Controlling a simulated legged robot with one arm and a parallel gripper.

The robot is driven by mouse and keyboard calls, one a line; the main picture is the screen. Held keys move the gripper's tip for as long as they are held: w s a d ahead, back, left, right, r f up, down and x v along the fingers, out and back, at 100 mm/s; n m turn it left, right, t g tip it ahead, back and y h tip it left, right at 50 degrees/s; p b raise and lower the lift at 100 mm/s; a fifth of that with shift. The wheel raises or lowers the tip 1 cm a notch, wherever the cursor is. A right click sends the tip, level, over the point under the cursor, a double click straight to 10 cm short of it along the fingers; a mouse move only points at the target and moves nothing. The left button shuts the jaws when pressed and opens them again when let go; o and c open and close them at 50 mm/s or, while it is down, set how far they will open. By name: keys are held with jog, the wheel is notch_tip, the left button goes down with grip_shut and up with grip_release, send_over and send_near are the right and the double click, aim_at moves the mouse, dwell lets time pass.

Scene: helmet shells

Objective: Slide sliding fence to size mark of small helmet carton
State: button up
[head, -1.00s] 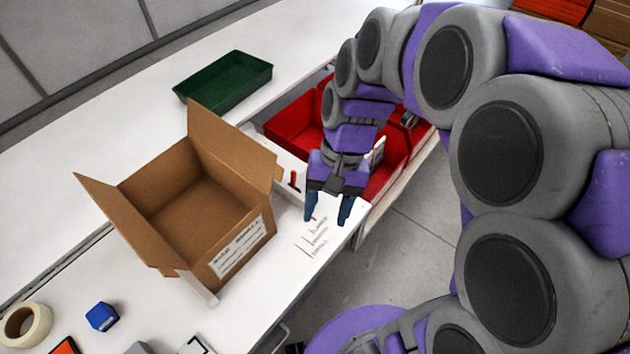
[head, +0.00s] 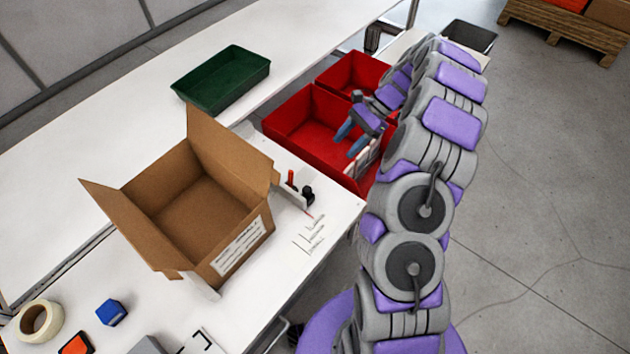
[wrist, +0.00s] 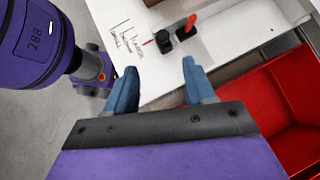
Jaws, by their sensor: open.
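The sliding fence (head: 288,191) is a low white piece with an upright red handle and a black knob, just right of the open carton. Its red handle (wrist: 190,25) and black knob (wrist: 163,41) also show in the wrist view. The printed size marks (head: 312,236) lie on the white bench in front of it; a thin red pointer line lies between the knob and the marks. The cardboard carton (head: 238,247) stands open with a printed label. My gripper (head: 346,141) is open and empty, over the red bins, apart from the fence; it shows in the wrist view (wrist: 160,78).
Red bins (head: 290,112) sit behind the fence. A green tray (head: 222,80) lies at the back. A tape roll (head: 38,322) and blue block (head: 111,312) lie front left. Open floor (head: 530,220) is on the right.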

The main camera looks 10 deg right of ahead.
jog(key=b, duration=0.1)
send_near(308, 188)
jog(key=shift+m, duration=0.5)
jog(key=b+x, duration=0.2)
jog(key=x, duration=0.6)
jog(key=shift+s+a+r, duration=0.1)
jog(key=shift+a+r, duration=0.1)
jog(key=shift+a+f, duration=0.1)
jog(key=shift+f, duration=0.15)
jog(key=shift+s+d+f, duration=0.1)
jog(key=shift+d+f, duration=0.15)
jog(key=shift+a, duration=0.45)
jog(key=c, duration=0.3)
jog(key=shift+d, duration=0.2)
grip_shut()
